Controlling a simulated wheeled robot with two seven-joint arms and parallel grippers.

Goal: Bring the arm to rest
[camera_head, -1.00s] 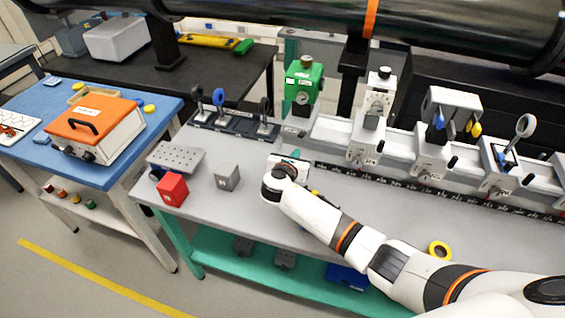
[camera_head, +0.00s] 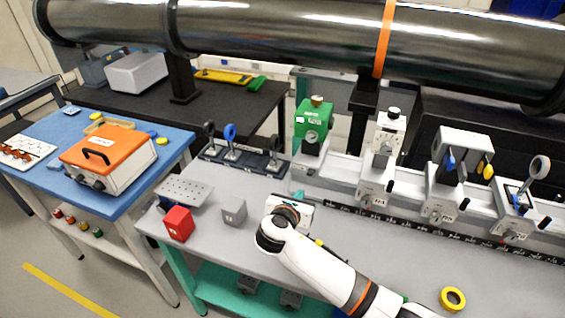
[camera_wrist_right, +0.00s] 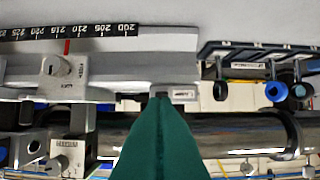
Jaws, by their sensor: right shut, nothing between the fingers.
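My right arm (camera_head: 318,265) comes in from the lower right over the grey bench (camera_head: 385,275). Its white gripper (camera_head: 291,207) is over the bench, right of a grey cube (camera_head: 234,211) and in front of the rail. In the right wrist view the dark green fingers (camera_wrist_right: 160,98) are pressed together with nothing between them. In the head view the fingertips are mostly hidden behind the wrist. My left gripper is not in view.
A red cube (camera_head: 179,223) and a perforated plate (camera_head: 185,192) lie left of the grey cube. Behind stand the rail carriages (camera_head: 374,192), a green device (camera_head: 313,125) and a holder rack (camera_head: 240,160). Yellow tape (camera_head: 452,298) lies at right. A large dark pipe (camera_head: 280,38) crosses above.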

